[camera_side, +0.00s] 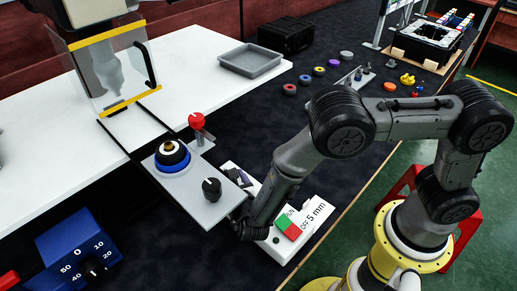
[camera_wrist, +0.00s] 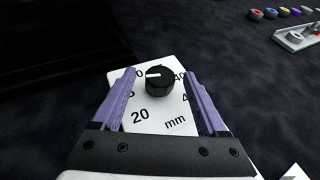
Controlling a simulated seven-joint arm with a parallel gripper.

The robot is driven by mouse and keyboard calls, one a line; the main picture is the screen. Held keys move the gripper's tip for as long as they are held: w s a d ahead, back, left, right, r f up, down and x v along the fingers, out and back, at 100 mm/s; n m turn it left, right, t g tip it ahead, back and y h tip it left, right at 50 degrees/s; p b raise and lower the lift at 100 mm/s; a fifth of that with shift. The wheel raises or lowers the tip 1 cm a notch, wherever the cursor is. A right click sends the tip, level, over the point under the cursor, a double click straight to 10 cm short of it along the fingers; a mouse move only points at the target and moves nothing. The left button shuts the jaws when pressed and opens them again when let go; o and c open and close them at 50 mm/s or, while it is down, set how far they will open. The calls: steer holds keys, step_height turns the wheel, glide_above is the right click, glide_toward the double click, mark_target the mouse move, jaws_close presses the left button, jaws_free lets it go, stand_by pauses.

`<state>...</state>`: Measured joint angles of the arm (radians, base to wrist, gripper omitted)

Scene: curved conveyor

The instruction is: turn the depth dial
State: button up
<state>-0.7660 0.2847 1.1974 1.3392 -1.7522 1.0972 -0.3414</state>
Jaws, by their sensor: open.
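The depth dial (camera_wrist: 159,82) is a black round knob on a white plate (camera_wrist: 170,125) marked 20, 40 and mm in the wrist view. Its white pointer line points left, towards a partly hidden number ending in 0. My gripper (camera_wrist: 158,73) is open, with one purple finger on each side of the dial and a visible gap on both sides. How high the fingertips are above the plate I cannot tell. In the side view my gripper and wrist are low by a white panel, and the dial cannot be made out clearly.
A grey plate (camera_side: 189,200) with another black knob (camera_side: 211,189), a blue-ringed button and a red-knobbed lever (camera_side: 196,121) stands to the left of my wrist. A green and red RUN/OFF switch (camera_side: 288,227) is close on the right. A blue dial box (camera_side: 78,255) sits lower left.

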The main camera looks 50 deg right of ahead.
steer(key=shift+d, duration=0.1)
steer(key=shift+s+d+n+t+y, duration=0.15)
steer(key=shift+n+t+y, duration=0.1)
steer(key=shift+n+y, duration=0.5)
steer(key=shift+w+d+n+t+y, duration=0.1)
steer(key=shift+n+t+y, duration=0.15)
steer(key=shift+n+y, duration=0.5)
steer(key=shift+y, duration=0.3)
steer(key=v, duration=1.4)
steer(key=shift+a, duration=0.2)
steer(key=w+d+r+m+g+h, duration=0.2)
steer(key=w+d+r+m+h, duration=0.2)
steer(key=d+r+m, duration=0.5)
steer(key=s+d+r+m+g+h, duration=0.1)
steer(key=s+d+r+m+g, duration=0.1)
steer(key=d, duration=0.4)
steer(key=s+d+r+m+g+h, duration=0.1)
steer(key=s+d+r+m+g, duration=0.2)
steer(key=d+m, duration=0.3)
steer(key=shift+r+m, duration=0.3)
steer(key=shift+r, duration=0.4)
